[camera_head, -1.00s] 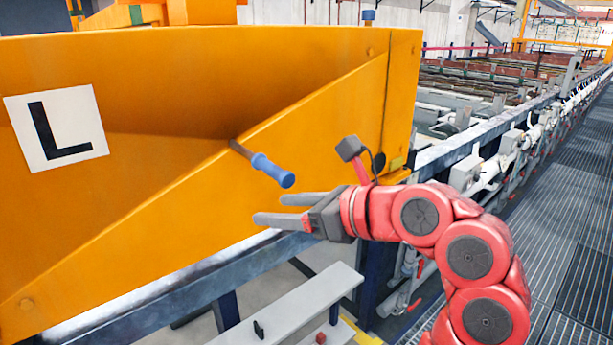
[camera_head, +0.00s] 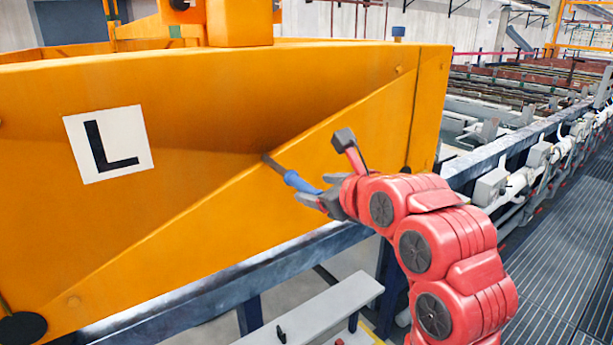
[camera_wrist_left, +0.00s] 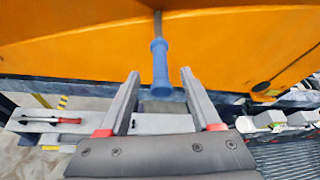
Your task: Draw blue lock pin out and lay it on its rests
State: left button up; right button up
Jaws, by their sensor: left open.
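The blue lock pin (camera_head: 298,181) has a blue handle and a thin grey shank. Its shank is in the orange panel (camera_head: 215,215) and the handle sticks out towards the right. My left gripper (camera_head: 316,189) is at the handle's outer end. In the left wrist view the gripper (camera_wrist_left: 160,77) is open, with the end of the blue handle (camera_wrist_left: 160,68) between its fingertips and a gap on each side. A pale bench (camera_head: 325,309) below carries a small black upright piece (camera_head: 281,334), possibly a rest. My right gripper is not in view.
A red-handled tool (camera_wrist_left: 62,120) lies on the bench to the left in the left wrist view. A dark blue rail (camera_head: 215,287) runs below the panel. A grated walkway (camera_head: 540,245) lies to the right.

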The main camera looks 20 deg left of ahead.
aim_at(308, 187)
pick_arm(q)
jog(key=p+x, duration=0.1)
jog(key=x, duration=0.4)
jog(key=shift+w+a+f+p, duration=0.15)
jog(key=shift+w+f+p, duration=0.05)
jog(key=shift+p, duration=0.1)
grip_shut()
dwell(1.0)
dwell(0.5)
dwell(1.2)
